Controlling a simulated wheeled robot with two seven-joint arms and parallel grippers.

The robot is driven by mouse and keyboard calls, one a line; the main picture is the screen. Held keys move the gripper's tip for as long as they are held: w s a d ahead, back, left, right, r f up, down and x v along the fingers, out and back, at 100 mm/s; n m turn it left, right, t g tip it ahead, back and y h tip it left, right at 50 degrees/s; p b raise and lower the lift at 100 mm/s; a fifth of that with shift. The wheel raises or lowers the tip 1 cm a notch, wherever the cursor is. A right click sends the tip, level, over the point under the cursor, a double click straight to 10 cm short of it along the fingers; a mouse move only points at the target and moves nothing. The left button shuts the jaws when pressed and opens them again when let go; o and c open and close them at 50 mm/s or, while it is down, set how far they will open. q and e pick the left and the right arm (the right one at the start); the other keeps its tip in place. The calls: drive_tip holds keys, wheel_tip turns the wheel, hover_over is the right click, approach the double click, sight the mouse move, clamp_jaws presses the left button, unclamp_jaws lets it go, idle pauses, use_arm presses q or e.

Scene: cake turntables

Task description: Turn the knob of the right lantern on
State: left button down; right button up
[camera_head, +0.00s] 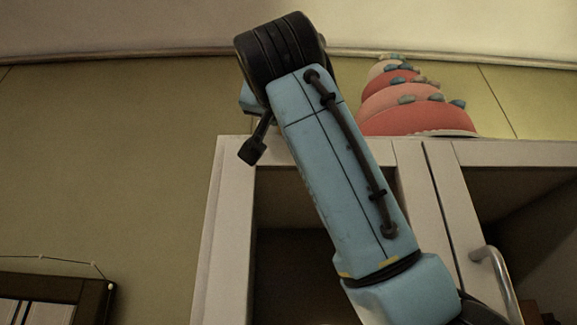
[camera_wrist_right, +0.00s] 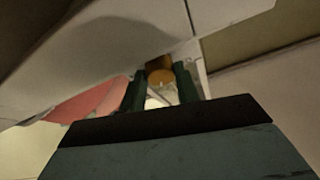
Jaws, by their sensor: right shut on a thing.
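My right gripper (camera_wrist_right: 160,88) shows in the right wrist view, with two dark green fingers. They are shut on a small orange-brown round piece (camera_wrist_right: 160,70), which looks like the lantern's knob. A pale, whitish thing (camera_wrist_right: 158,101) shows between the fingers, just below the knob. In the head view my blue right arm rises from the lower right and bends at a black joint near the top. The fingers cannot be made out there. No lantern can be clearly recognised in either view. My left gripper is not in view.
A pink and red tiered cake (camera_head: 412,105) stands on top of a white cabinet (camera_head: 225,220), right of my arm. The cabinet has open dark compartments and a metal handle (camera_head: 495,275). A dark framed thing (camera_head: 95,295) is at the lower left.

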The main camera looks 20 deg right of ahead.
drive_tip(key=shift+a+m+g+h, duration=0.1)
drive_tip(key=shift+m+g+h, duration=0.45)
drive_tip(key=shift+m, duration=0.95)
drive_tip(key=o, duration=1)
drive_tip(key=shift+c, duration=0.2)
